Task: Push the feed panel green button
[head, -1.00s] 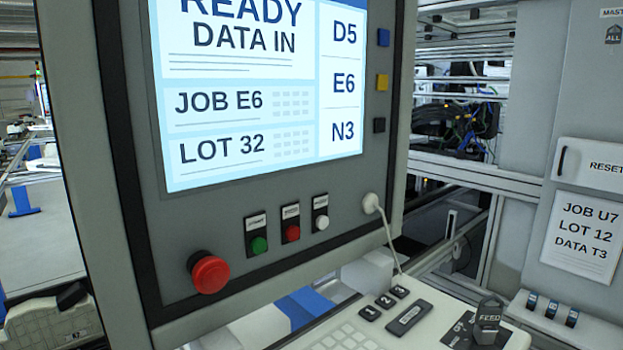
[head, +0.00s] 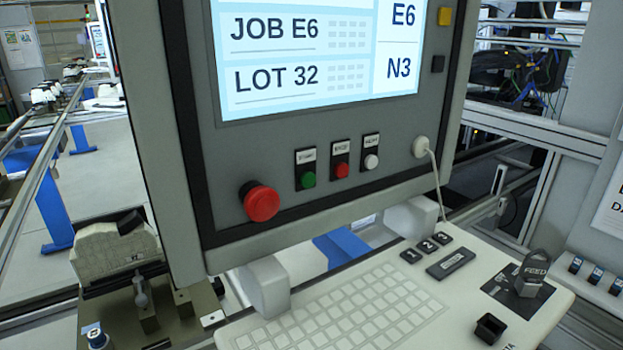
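The control panel (head: 400,130) stands upright in the middle of the head view, with a lit screen (head: 300,60) above a row of small buttons. The green button (head: 308,180) is the left one of the row, under a small label. A red button (head: 342,172) and a white button (head: 371,161) sit to its right. Neither of my grippers is in view, and nothing touches the green button.
A large red mushroom button (head: 262,203) protrudes left of and below the green one. A white cable plug (head: 421,147) sits to the right. The keyboard shelf (head: 460,300) juts out below the panel. Rails and a machined fixture (head: 120,255) lie at the left.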

